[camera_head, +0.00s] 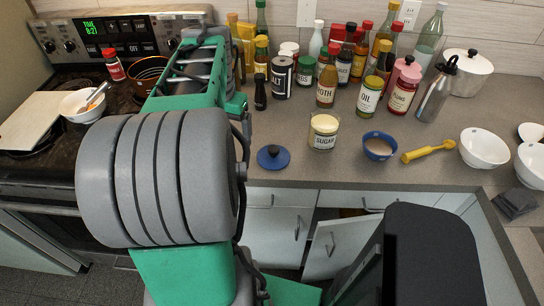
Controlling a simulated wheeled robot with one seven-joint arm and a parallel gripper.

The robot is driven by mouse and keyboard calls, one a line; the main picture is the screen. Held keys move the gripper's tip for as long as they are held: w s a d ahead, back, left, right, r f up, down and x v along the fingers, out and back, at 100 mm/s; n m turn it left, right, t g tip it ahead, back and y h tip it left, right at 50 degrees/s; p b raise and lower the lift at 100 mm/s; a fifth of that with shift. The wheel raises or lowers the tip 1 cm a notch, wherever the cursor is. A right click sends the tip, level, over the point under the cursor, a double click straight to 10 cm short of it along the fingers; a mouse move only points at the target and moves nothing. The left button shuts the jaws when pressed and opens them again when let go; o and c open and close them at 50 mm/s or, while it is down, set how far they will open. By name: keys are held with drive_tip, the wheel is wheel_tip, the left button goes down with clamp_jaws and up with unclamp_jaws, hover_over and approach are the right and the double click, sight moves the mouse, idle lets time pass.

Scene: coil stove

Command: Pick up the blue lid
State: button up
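The blue lid (273,158) is a small round disc with a dark knob on top. It lies flat near the front edge of the counter, in the lower middle of the view. My green and grey arm stands just to its left, with a gap between them. I cannot make out my gripper; the large grey arm links cover much of the left side. Nothing is seen touching the lid.
A sugar jar (323,132) and a blue bowl (380,146) stand right of the lid, with a yellow utensil (428,152) beyond. Several bottles crowd the back. A drawer (362,200) and a cabinet door (328,246) below look partly open.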

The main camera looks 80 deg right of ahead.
sight(274, 148)
drive_tip(key=shift+o, duration=0.8)
drive_tip(key=s+d+m, duration=0.1)
drive_tip(key=s, duration=0.2)
drive_tip(key=s+d+m, duration=0.2)
drive_tip(key=s, duration=0.2)
drive_tip(key=s+d+m, duration=0.1)
drive_tip(key=s+d, duration=0.1)
drive_tip(key=s, duration=0.2)
drive_tip(key=shift+s+f+m+y, duration=0.1)
drive_tip(key=shift+f+m+y, duration=0.2)
wheel_tip(274, 148, down, 8)
drive_tip(key=shift+a+r+p, duration=0.15)
drive_tip(key=shift+r+p, duration=0.1)
drive_tip(key=shift+p, duration=0.25)
drive_tip(key=c, duration=1.2)
drive_tip(key=shift+r, duration=0.15)
